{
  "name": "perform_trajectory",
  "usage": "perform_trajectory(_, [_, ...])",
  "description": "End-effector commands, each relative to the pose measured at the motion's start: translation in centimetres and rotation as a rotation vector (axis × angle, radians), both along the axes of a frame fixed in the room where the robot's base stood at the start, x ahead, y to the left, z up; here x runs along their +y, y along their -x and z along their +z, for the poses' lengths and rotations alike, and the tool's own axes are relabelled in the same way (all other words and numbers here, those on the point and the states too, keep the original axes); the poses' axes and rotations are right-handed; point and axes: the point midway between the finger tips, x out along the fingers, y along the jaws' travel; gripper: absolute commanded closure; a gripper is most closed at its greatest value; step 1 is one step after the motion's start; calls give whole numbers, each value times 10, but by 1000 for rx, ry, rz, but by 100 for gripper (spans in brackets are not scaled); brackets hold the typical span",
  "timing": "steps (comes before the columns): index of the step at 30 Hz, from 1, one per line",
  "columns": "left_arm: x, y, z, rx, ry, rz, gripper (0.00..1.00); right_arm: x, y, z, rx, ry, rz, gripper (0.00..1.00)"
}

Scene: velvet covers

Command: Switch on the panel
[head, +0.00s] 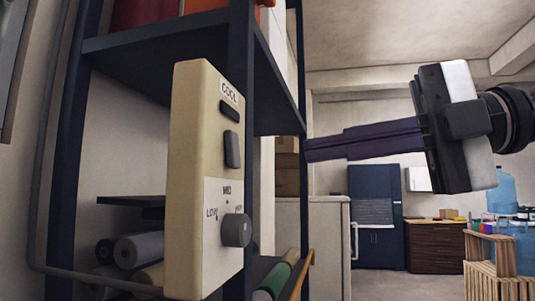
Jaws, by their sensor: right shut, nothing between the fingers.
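The panel (203,170) is a tall cream box in the left middle of the head view, its face turned to the right. It has a "COOL" label at the top, a dark slot below it, a dark grey rocker-like switch (232,150), and a round grey knob (237,230) near "LOW" and "MED" marks. I cannot tell the switch's position. My right gripper (310,150) comes in from the right with its long dark purple fingers shut and empty, pointing left. In the picture its tips are to the right of the panel, apart from it. My left gripper is not in view.
A dark metal shelf rack (262,80) stands around and behind the panel, with rolls (140,246) on its lower level. Farther back are a dark blue cabinet (375,200), a brown drawer unit (434,242) and a wooden crate (490,245).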

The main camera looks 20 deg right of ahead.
Motion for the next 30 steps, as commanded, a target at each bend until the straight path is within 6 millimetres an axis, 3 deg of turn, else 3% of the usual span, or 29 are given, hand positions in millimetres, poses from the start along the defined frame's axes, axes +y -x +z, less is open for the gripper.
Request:
perform_trajectory(6, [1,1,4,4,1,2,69,38,-24,-4,1,0,5,100])
perform_trajectory(12, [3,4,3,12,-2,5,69,57,-38,-8,0,0,2,100])
perform_trajectory(26, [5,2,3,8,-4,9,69,63,-42,-10,0,-1,1,100])
perform_trajectory(30, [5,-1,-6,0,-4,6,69,55,-41,-16,-17,-20,-22,100])
